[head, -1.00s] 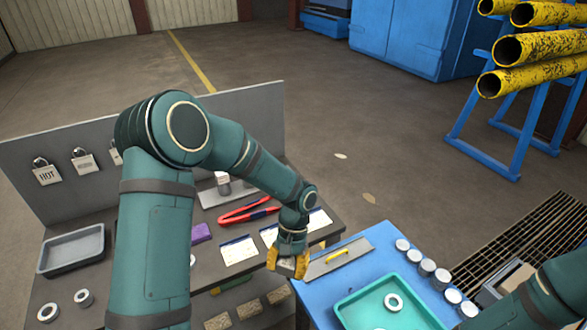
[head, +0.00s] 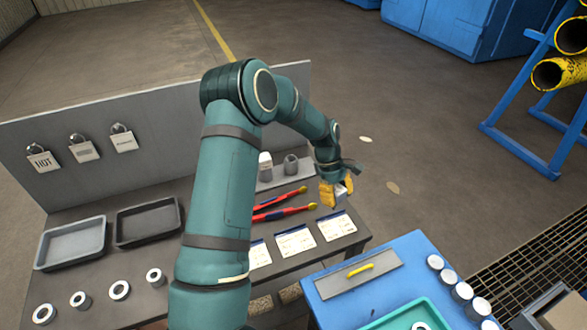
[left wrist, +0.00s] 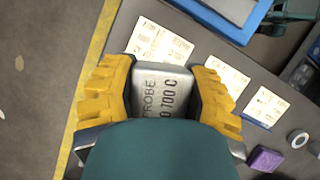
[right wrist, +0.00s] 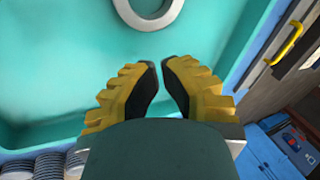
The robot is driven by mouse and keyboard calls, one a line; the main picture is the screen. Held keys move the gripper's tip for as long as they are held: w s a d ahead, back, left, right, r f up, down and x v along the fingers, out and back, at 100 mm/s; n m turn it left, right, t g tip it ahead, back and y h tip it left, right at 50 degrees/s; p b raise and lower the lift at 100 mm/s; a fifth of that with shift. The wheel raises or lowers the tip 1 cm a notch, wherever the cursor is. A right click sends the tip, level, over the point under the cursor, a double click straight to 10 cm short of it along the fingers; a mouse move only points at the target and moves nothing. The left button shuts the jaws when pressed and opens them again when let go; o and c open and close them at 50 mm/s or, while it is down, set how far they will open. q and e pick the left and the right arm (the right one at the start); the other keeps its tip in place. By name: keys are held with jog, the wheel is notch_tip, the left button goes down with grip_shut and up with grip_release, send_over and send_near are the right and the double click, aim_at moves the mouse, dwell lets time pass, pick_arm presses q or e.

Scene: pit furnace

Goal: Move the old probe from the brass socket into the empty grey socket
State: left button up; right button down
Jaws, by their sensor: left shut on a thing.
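My left gripper (head: 343,190) is shut on a grey block-shaped probe (left wrist: 164,92), whose face reads "PROBE" and "700 C" in the left wrist view. It holds the probe above the right end of the dark workbench (head: 345,245). On a pale plate (head: 275,183) at the bench's back stand a grey cylinder (head: 291,166) and a white-topped piece (head: 265,167). I cannot tell whether these are sockets. No brass socket can be made out; my left arm hides part of the bench. My right gripper (right wrist: 160,66) is empty, its fingertips close together with a narrow gap.
Red-and-blue tongs (head: 280,213) and several white cards (head: 295,241) lie on the bench. Two trays (head: 146,222) and several metal rings are at left. A blue table (head: 415,250) with a teal tray (head: 385,318) and a yellow-handled plate (head: 345,280) stands at right.

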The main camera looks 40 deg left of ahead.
pick_arm(q)
jog(key=w+a+r+n+t+y, duration=0.2)
jog(key=w+a+n+t, duration=0.35)
jog(key=a+n, duration=0.75)
pick_arm(e)
jog(key=shift+s+f, duration=0.1)
jog(key=shift+f, duration=0.1)
pick_arm(q)
notch_tip(320, 180, up, 4)
jog(key=n+y, duration=0.3)
jog(key=n, duration=0.6)
send_over(294, 156)
jog(key=s, duration=0.1)
notch_tip(294, 156, down, 9)
jog(key=shift+s+r+b, duration=0.1)
jog(key=shift+r+b, duration=0.05)
jog(key=shift+b, duration=0.3)
pick_arm(e)
jog(key=shift+f, duration=0.3)
pick_arm(q)
jog(key=shift+f, duration=0.45)
jog(key=shift+r, duration=0.1)
